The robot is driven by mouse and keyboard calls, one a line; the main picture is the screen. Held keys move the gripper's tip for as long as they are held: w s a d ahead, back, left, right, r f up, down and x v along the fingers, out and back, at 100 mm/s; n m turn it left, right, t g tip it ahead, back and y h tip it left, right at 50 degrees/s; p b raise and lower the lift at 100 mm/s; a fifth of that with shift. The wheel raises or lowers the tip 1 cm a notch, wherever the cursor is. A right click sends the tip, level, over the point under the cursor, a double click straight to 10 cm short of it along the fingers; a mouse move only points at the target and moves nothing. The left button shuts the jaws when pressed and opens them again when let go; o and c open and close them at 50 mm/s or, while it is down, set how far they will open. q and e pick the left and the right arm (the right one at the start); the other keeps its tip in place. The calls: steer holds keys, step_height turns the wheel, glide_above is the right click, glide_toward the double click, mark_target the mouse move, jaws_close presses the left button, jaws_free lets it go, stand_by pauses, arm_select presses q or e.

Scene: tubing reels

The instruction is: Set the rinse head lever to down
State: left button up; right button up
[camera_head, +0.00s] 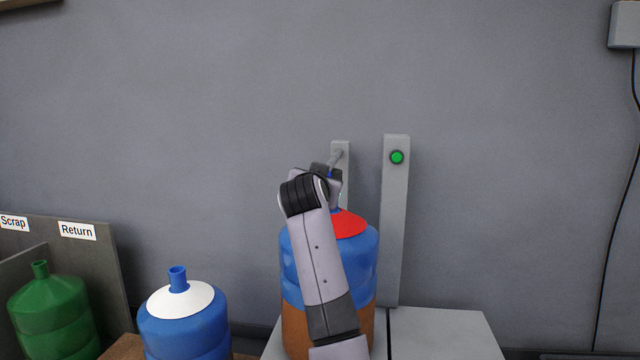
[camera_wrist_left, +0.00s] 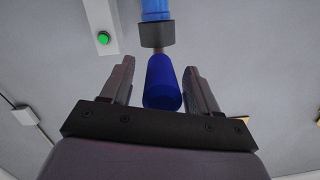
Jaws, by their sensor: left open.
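The rinse head (camera_head: 341,147) is a narrow grey post against the wall, with a thin lever (camera_head: 336,159) near its top. The lever slants toward me, and its outer end is largely hidden by my left gripper (camera_head: 329,173). In the left wrist view, a dark blue grip (camera_wrist_left: 163,82), apparently the lever's, lies between the two spread fingers of my left gripper (camera_wrist_left: 162,82). Gaps show on both sides of it. A dark collar (camera_wrist_left: 157,34) and a lighter blue part are beyond it. My right gripper is in neither view.
A blue bottle with a red collar (camera_head: 352,225) and brown lower part stands behind my left arm on a grey bench (camera_head: 445,335). A taller grey post with a green button (camera_head: 397,157) is right of the lever. A white-collared blue bottle (camera_head: 185,325) and a green bottle (camera_head: 50,315) stand left.

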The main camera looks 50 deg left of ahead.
arm_select(q)
steer(key=f+p+v, duration=0.1)
steer(key=v, duration=0.5)
steer(key=shift+s+d+r, duration=0.2)
steer(key=shift+d+r, duration=0.05)
steer(key=shift+r, duration=0.25)
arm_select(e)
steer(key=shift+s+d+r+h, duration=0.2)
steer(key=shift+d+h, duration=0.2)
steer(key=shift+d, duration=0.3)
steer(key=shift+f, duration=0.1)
